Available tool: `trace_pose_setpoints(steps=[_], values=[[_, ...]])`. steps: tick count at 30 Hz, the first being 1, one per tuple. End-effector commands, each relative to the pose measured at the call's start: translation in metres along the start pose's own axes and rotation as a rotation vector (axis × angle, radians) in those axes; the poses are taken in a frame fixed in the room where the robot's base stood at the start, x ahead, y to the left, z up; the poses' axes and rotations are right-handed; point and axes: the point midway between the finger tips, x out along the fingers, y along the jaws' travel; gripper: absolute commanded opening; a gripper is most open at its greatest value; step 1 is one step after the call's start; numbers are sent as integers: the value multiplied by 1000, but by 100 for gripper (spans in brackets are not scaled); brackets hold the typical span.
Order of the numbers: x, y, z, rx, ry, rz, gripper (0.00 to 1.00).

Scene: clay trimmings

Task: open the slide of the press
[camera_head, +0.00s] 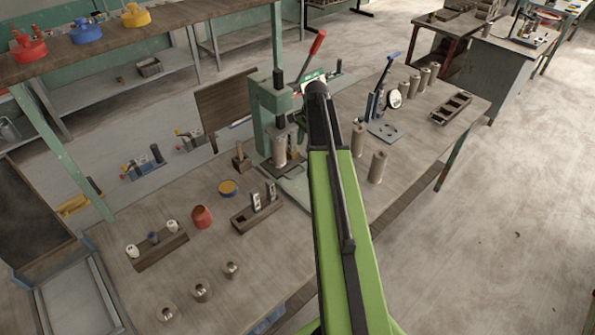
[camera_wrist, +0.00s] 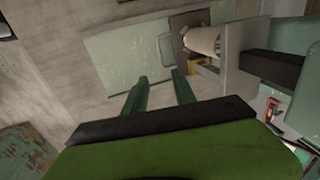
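The press (camera_head: 268,115) is a green column with a red-tipped lever (camera_head: 318,42), standing on the workbench. A pale clay cylinder (camera_head: 279,150) stands in it above the base; its lower part shows in the wrist view (camera_wrist: 202,40). In the wrist view, a pale green base plate (camera_wrist: 120,58) lies ahead of my gripper (camera_wrist: 161,80), with a thin metal handle (camera_wrist: 163,48) at its right, beside the cylinder. I take this handle to be on the slide; how far the slide is out I cannot tell. My two green fingers are apart and empty, short of the handle. In the head view my arm hides the gripper.
Two clay cylinders (camera_head: 377,167) stand right of my arm, near a blue-handled lever device (camera_head: 384,100). On the left are a wooden block with metal pieces (camera_head: 243,219), a red pot (camera_head: 202,217) and several metal rings (camera_head: 201,290). A dark tray (camera_head: 451,107) lies at the right.

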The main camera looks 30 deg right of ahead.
Motion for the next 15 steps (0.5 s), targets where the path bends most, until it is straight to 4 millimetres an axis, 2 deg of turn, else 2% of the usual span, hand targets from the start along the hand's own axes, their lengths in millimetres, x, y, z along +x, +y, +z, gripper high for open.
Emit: trace_pose_setpoints(steps=[5,15], values=[[26,1,0,-2,0,1,33],[97,2,0,-3,0,1,33]])
